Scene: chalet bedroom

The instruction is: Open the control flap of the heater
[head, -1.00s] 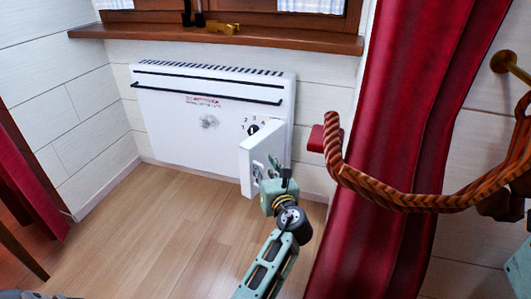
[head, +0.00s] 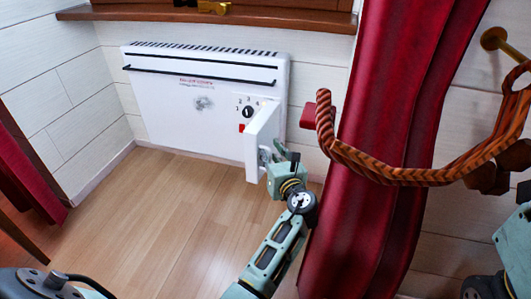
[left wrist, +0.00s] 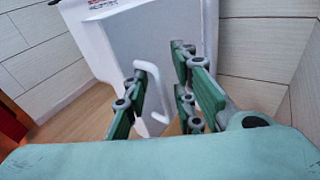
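The white heater (head: 160,100) hangs on the wall below the window sill. Its control flap (head: 262,138) stands swung out from the heater's right end, baring a numbered dial (head: 247,112) and a red switch (head: 241,128). My left gripper (head: 278,160) is at the flap's right face. In the left wrist view the flap (left wrist: 150,45) fills the upper middle. Its white bar handle (left wrist: 154,88) lies between my left gripper's green fingers (left wrist: 160,72), nearer the left finger. The fingers are apart, with a gap to the right of the handle. My right gripper is out of view.
A red curtain (head: 375,190) hangs close to the right of my left arm, held by an orange rope tie (head: 400,177). A small red block (head: 309,115) juts out beside it. The wooden floor (head: 160,220) left of my arm is clear.

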